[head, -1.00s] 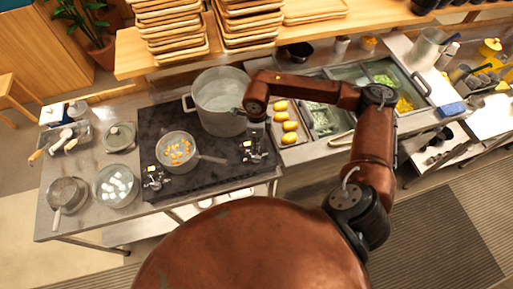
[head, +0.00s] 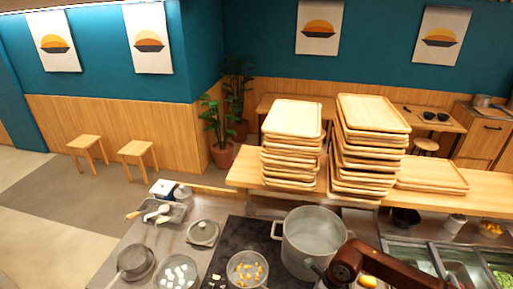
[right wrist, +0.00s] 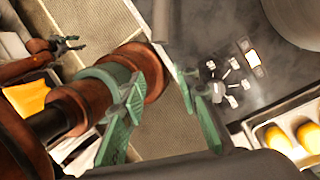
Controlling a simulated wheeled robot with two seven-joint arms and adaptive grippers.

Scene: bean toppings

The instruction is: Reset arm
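My right arm enters the head view at the bottom right. Its gripper (head: 316,268) shows small and partly hidden in front of the large pot (head: 313,240). In the right wrist view the two green fingers of my right gripper (right wrist: 168,105) stand apart with nothing between them. My left gripper does not show in the head view. A small dark gripper at the end of a copper arm, which looks like my left gripper (right wrist: 68,44), shows at the upper left of the right wrist view. Its prongs look apart and empty.
A pan with orange pieces (head: 246,268) stands on the dark stove (head: 232,238), beside the large pot. Stacked wooden trays (head: 292,150) fill the shelf (head: 243,178) behind.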

